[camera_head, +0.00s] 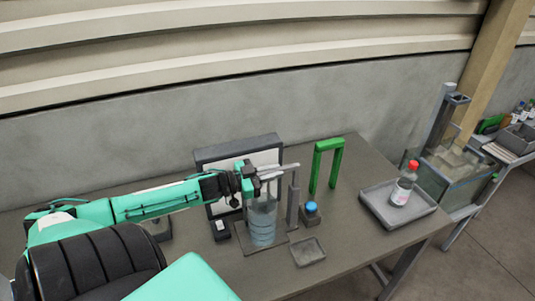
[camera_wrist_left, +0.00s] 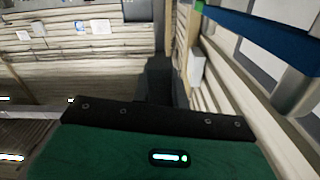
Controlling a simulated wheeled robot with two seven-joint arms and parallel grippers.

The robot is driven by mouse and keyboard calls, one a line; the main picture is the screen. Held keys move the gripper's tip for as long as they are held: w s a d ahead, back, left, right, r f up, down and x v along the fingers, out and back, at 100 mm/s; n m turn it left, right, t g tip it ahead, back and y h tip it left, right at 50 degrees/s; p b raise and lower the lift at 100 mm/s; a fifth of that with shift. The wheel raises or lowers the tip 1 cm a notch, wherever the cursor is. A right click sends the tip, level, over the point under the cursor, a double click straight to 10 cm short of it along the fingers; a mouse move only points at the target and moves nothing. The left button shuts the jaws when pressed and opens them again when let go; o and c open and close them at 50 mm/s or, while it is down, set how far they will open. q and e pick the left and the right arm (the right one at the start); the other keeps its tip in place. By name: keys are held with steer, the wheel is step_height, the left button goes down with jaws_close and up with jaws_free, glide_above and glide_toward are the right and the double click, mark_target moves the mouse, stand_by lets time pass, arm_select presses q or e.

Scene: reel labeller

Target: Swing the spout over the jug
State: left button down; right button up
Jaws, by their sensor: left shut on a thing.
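The clear jug (camera_head: 262,226), with marking lines on its side, stands upright on a grey base plate in the middle of the table. A grey post (camera_head: 293,207) rises just right of it. The pale grey spout (camera_head: 288,168) runs roughly level near the top of the post, above the jug's rim. My left gripper (camera_head: 262,174) reaches in from the left and is shut on the spout, above the jug. The exact contact is small and partly hidden by the gripper. The left wrist view does not clearly show the jug. My right gripper is not in view.
A dark-framed white panel (camera_head: 240,150) stands behind the jug. A green frame (camera_head: 315,165), a blue-capped bottle (camera_head: 312,213) and a small grey tray (camera_head: 308,252) are to the right. A larger tray (camera_head: 425,212) holds a red-capped bottle (camera_head: 403,188). The table's front right is clear.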

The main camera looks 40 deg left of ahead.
arm_select(q)
steer(key=shift+f, duration=0.25)
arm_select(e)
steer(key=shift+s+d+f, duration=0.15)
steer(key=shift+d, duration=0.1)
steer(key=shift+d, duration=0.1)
arm_select(q)
steer(key=c, duration=1.4)
jaws_free()
steer(key=shift+w, duration=0.1)
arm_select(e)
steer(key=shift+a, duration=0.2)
arm_select(q)
steer(key=shift+r, duration=0.1)
